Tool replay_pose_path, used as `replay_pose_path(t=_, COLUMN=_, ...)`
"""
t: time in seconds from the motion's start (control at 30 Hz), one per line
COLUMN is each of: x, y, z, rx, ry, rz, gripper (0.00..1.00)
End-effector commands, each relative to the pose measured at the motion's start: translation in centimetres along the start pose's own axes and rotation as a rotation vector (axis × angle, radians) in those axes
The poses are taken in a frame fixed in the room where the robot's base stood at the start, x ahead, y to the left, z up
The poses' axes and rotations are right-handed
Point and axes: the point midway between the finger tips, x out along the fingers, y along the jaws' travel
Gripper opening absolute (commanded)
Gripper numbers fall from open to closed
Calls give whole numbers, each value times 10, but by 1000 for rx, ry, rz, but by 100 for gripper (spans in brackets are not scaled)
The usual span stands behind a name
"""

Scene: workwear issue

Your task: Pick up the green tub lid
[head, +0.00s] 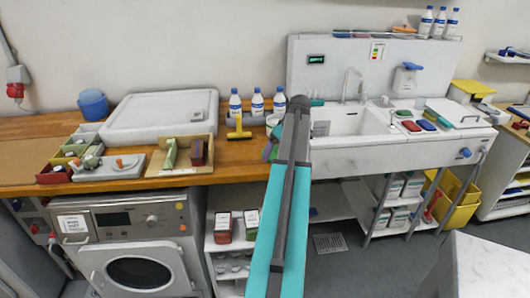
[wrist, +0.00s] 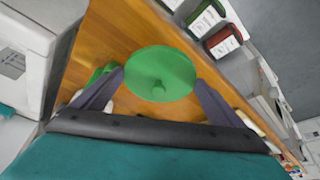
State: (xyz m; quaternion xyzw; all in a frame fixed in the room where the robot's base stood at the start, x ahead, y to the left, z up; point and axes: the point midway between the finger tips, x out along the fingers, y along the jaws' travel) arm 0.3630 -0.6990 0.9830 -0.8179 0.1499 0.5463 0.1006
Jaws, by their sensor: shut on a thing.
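The green tub lid (wrist: 159,72) is a round green disc with a small knob, seen in the wrist view over the wooden counter. My gripper (wrist: 160,80) has one dark finger on each side of the lid and is shut on it. I cannot tell whether the lid still touches the counter. In the head view my arm hides the fingertips; a bit of green (head: 274,148) shows just left of the arm, and I cannot tell if it is the lid.
The wooden counter (head: 225,173) carries several white bottles with blue caps (head: 257,104), a yellow-handled tool (head: 239,132) and an open box (head: 205,137). A white sink (head: 350,124) adjoins at right. Red and green boxes (head: 223,227) stand on the shelf below.

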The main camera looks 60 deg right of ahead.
Motion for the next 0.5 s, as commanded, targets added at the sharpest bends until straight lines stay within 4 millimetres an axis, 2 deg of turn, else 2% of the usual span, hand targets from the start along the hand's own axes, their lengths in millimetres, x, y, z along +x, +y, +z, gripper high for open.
replay_pose_path(t=0.03, x=-2, y=4, z=9, rx=1, ry=1, rz=2, gripper=71)
replay_pose_path(t=0.2, x=-13, y=13, z=25, rx=0, ry=1, rz=1, gripper=71)
replay_pose_path(t=0.5, x=-18, y=18, z=33, rx=-2, ry=0, rz=0, gripper=71)
